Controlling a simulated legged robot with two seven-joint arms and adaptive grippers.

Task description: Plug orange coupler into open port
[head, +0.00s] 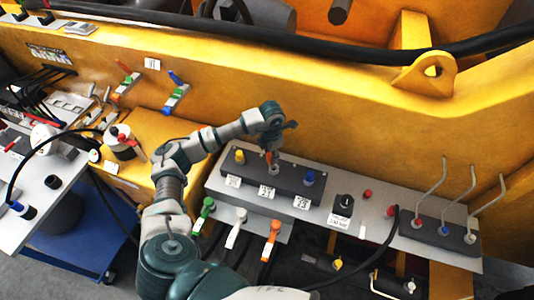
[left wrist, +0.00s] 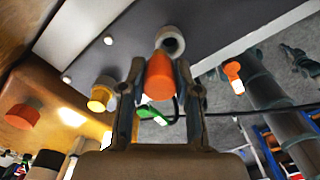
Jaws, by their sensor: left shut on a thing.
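My left gripper (head: 270,151) is over the dark port block (head: 290,186) in the head view, pointing down. In the left wrist view its two fingers (left wrist: 160,68) are closed on the sides of an orange coupler (left wrist: 160,78). A grey round port with a dark opening (left wrist: 170,40) lies just beyond the coupler. In the head view this grey port (head: 273,169) is between the yellow fitting (head: 239,156) and the blue fitting (head: 308,178). I cannot tell whether coupler and port touch. My right gripper is not in view.
Below the block hang a green handle (head: 205,208), a white handle (head: 237,228) and an orange handle (head: 272,240). Bent metal levers (head: 443,190) stand at the right. A yellow machine wall (head: 330,110) rises behind. A cluttered cart (head: 30,205) is at left.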

